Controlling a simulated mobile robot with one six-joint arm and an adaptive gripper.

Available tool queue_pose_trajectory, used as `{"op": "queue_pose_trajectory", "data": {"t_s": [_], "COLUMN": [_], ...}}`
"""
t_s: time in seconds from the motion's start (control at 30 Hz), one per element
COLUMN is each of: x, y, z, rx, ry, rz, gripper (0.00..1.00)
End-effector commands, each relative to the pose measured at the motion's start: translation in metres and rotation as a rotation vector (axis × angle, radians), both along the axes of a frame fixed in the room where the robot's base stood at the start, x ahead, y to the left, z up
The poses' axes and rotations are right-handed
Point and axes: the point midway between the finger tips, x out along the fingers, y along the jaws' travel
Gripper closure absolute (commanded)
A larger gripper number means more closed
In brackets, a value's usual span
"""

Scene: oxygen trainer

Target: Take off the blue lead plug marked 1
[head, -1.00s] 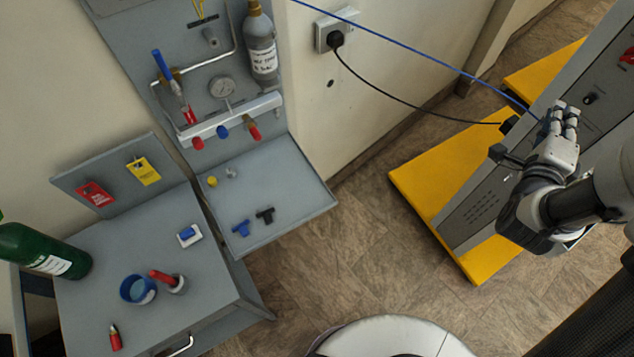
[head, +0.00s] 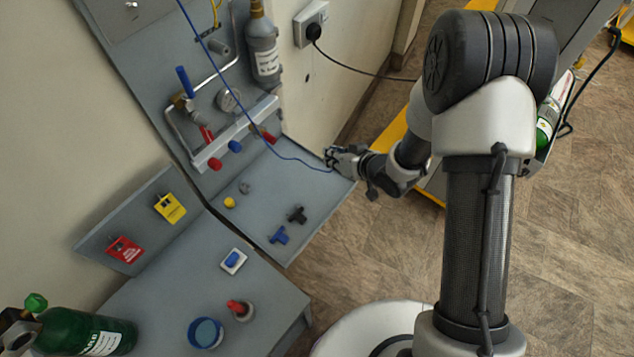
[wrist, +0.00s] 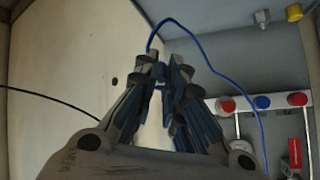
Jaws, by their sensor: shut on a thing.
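My gripper (head: 334,158) is shut on the end of the blue lead (head: 297,160), out in the air near the right edge of the grey shelf. In the wrist view the fingers (wrist: 160,78) close around the blue plug, which is mostly hidden between them. The blue lead (wrist: 203,50) loops out from the fingertips and hangs slack to the right. In the head view it runs up to the top of the wall panel. The plug is clear of the grey cabinet. I cannot read a 1 on it.
The shelf (head: 262,205) carries a blue tee, a black tee and a small yellow part. A manifold with red and blue knobs (head: 235,146) is behind it. A black cable (head: 365,72) runs from the wall socket. My arm hides much of the cabinet on its yellow base.

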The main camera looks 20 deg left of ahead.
Motion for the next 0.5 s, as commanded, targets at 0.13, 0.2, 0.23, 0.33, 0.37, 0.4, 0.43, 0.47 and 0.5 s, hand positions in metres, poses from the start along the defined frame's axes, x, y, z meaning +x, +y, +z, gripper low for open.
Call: {"op": "queue_pose_trajectory", "data": {"t_s": [0.13,0.2,0.23,0.33,0.37,0.4,0.43,0.47,0.5], "x": [-0.034,-0.044,-0.047,-0.054,-0.055,-0.056,-0.056,-0.056,-0.056], "y": [0.019,0.024,0.026,0.029,0.029,0.03,0.03,0.03,0.03], "z": [-0.041,-0.052,-0.056,-0.063,-0.065,-0.067,-0.068,-0.069,-0.071], "rx": [-0.102,-0.124,-0.131,-0.142,-0.144,-0.145,-0.146,-0.145,-0.145], "ry": [-0.114,-0.159,-0.174,-0.206,-0.211,-0.215,-0.217,-0.216,-0.216], "rz": [0.259,0.344,0.373,0.435,0.444,0.451,0.452,0.453,0.451], "gripper": [1.0,1.0,1.0,1.0,1.0,1.0,1.0,1.0,1.0]}}
